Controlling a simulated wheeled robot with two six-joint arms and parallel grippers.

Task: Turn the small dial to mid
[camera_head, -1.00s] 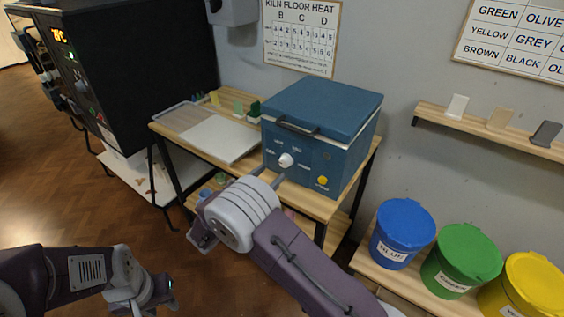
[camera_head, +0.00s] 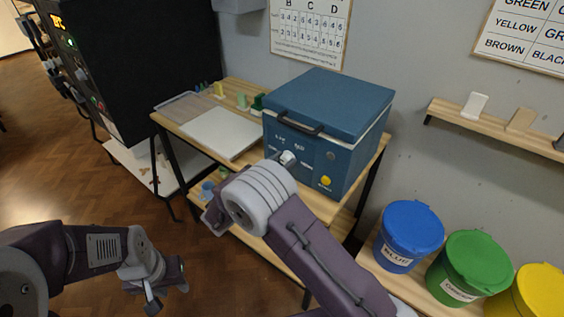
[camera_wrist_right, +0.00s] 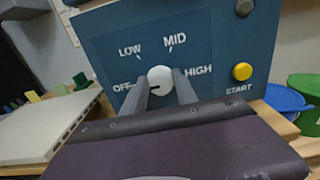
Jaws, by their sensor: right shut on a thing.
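The small white dial (camera_wrist_right: 160,77) sits on the front of a blue kiln box (camera_head: 325,105), with OFF, LOW, MID and HIGH printed around it. A dark mark on its lower left points toward OFF. It also shows in the head view (camera_head: 288,157), partly behind the gripper. My right gripper (camera_wrist_right: 161,88) has one finger on each side of the dial and is shut on it. My left gripper (camera_head: 160,290) hangs low at the left, away from the box; its fingers are too unclear to tell their opening.
A yellow START button (camera_wrist_right: 242,71) is right of the dial. A pale board (camera_head: 222,132) lies left of the box on the wooden table. Blue (camera_head: 411,232), green (camera_head: 464,262) and yellow (camera_head: 540,295) buckets stand at the right. A black kiln (camera_head: 130,65) stands at the left.

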